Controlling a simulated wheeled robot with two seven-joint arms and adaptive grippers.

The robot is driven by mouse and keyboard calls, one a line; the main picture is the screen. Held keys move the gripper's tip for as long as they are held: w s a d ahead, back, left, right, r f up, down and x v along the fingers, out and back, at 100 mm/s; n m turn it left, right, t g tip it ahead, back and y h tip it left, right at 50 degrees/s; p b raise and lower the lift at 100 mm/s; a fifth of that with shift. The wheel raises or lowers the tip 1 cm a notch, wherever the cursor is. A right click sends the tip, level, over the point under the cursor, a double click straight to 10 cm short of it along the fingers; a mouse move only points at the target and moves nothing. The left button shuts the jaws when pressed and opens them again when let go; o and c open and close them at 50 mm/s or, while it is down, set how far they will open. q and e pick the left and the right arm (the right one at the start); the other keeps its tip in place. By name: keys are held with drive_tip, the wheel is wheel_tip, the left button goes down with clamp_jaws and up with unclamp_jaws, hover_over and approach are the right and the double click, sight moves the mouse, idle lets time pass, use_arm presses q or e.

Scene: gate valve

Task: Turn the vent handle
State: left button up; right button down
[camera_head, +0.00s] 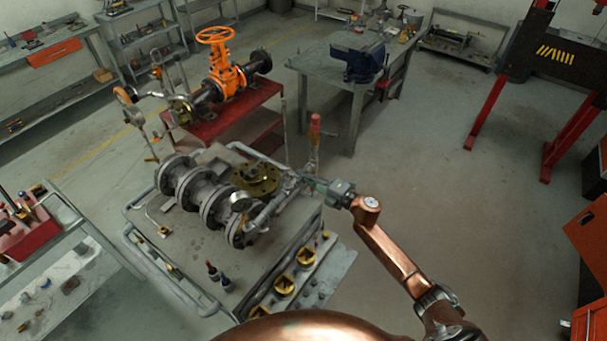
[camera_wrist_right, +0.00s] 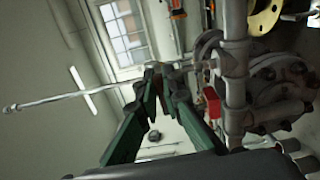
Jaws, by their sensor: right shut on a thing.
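The gate valve assembly (camera_head: 205,195) is a row of grey flanged pipe on a cart. My right gripper (camera_head: 308,181) reaches in from the right beside the pipework at its right end. In the right wrist view its green fingers (camera_wrist_right: 160,72) are closed together at the tips on a thin metal part, which appears to be the vent handle. A long pale rod (camera_wrist_right: 70,97) runs left from the fingertips. The grip itself is partly hidden by the fingers. A red-topped upright (camera_head: 315,130) stands just behind the gripper. My left gripper is out of view.
A pressure gauge (camera_head: 240,201) and a brass flange (camera_head: 255,178) sit close to the gripper. An orange valve (camera_head: 220,70) stands on a red cart behind. A workbench with a blue vise (camera_head: 358,62) is further back.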

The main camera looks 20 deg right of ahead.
drive_tip(key=shift+d+m, duration=0.1)
drive_tip(key=shift+m, duration=0.2)
drive_tip(key=c, duration=2.1)
unclamp_jaws()
drive_tip(key=v, duration=1.2)
